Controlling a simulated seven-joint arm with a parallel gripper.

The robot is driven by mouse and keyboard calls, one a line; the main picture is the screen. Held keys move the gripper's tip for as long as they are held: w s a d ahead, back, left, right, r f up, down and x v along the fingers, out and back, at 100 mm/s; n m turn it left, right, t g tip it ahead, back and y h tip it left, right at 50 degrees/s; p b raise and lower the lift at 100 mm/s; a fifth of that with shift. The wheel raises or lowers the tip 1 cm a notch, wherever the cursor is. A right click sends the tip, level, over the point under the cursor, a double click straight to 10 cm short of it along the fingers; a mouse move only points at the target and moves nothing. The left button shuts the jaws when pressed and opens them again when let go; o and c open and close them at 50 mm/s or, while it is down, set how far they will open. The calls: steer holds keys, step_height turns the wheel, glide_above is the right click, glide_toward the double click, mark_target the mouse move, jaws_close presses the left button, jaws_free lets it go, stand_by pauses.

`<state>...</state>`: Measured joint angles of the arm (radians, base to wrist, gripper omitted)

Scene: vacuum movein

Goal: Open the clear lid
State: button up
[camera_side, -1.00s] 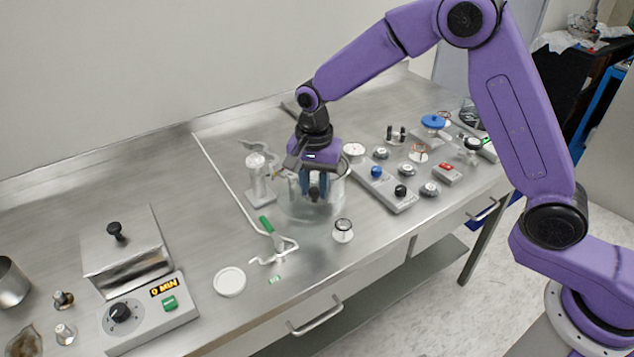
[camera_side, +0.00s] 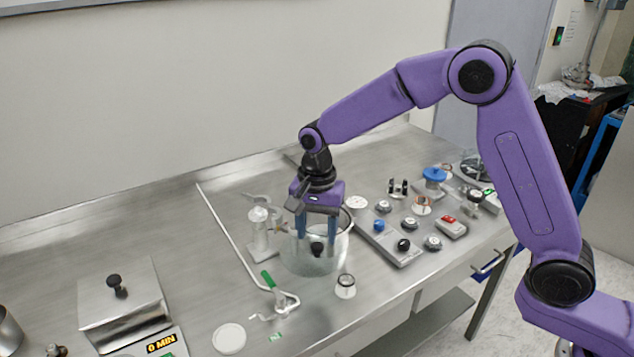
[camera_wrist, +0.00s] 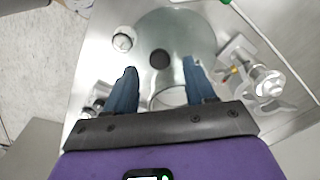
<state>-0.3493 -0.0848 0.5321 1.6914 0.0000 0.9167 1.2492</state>
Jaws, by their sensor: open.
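The clear lid (camera_wrist: 178,28) shows in the wrist view as a pale see-through disc with a round black knob (camera_wrist: 159,58). In the side view the black knob (camera_side: 317,249) shows at the glass vessel (camera_side: 316,268) under my gripper. I cannot tell where the lid's edge meets the vessel's rim. My gripper (camera_side: 317,243) points down over the vessel. Its two blue fingers are apart and hold nothing. In the wrist view the knob lies between and just beyond the fingertips of my gripper (camera_wrist: 159,68).
A green-handled valve with tubing (camera_side: 275,293) lies in front. A control panel with knobs (camera_side: 393,243) is at the right. Bare steel table lies left of the tubing.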

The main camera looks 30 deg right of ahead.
mark_target(317, 245)
step_height(317, 245, up, 15)
steer(key=shift+f, duration=0.15)
stand_by(0.6)
steer(key=s+d+f+n, duration=0.3)
steer(key=s+d+n, duration=0.2)
steer(key=s, duration=0.6)
steer(key=s+d+f+n, duration=0.3)
steer(key=s+d+n, duration=0.2)
steer(key=s+n, duration=0.4)
steer(key=s+d+f+n, duration=0.3)
steer(key=s+d+n, duration=0.3)
steer(key=s, duration=0.6)
steer(key=shift+s+f+n, duration=0.15)
steer(key=shift+s+n, duration=0.15)
steer(key=shift+n, duration=0.7)
